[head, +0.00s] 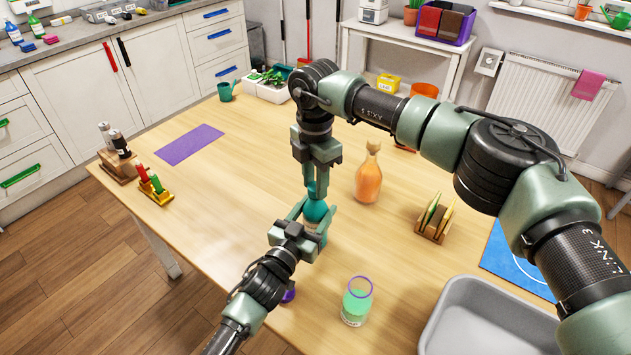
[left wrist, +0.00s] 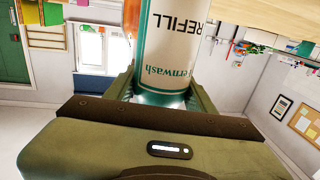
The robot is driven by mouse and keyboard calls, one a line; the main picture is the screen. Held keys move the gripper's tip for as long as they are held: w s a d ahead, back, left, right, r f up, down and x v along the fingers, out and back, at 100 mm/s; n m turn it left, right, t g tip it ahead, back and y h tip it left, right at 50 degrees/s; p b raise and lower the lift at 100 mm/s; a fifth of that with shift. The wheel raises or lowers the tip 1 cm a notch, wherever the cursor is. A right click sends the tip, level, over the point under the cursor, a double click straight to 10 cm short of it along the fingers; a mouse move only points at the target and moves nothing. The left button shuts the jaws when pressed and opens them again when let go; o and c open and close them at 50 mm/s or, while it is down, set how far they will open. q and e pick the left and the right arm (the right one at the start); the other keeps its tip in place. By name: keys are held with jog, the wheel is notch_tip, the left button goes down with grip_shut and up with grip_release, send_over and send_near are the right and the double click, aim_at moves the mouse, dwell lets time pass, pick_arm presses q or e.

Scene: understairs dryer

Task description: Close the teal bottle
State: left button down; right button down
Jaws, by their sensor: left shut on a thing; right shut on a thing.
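The teal bottle (head: 316,211) stands upright on the wooden table near its middle. My left gripper (head: 312,218) comes from the lower left and is shut around its body. In the left wrist view the bottle (left wrist: 180,50), with a white and green label reading "REFILL", sits between the fingers and looks upside down. My right gripper (head: 317,186) points straight down over the bottle's top and is shut on what seems to be its cap. The fingers hide the cap, so I cannot tell how it sits on the neck.
An orange bottle (head: 368,178) stands close to the right. A glass of green liquid (head: 356,302) and a purple item (head: 288,293) are in front. A napkin holder (head: 434,222) and a grey tub (head: 470,325) are at the right. The table's left side around a purple mat (head: 190,144) is mostly clear.

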jog(key=m, duration=1.2)
jog(key=shift+w, duration=0.1)
jog(key=c, duration=1)
grip_release()
jog(key=shift+c, duration=0.2)
jog(key=shift+r, duration=0.1)
jog(key=shift+r, duration=2.15)
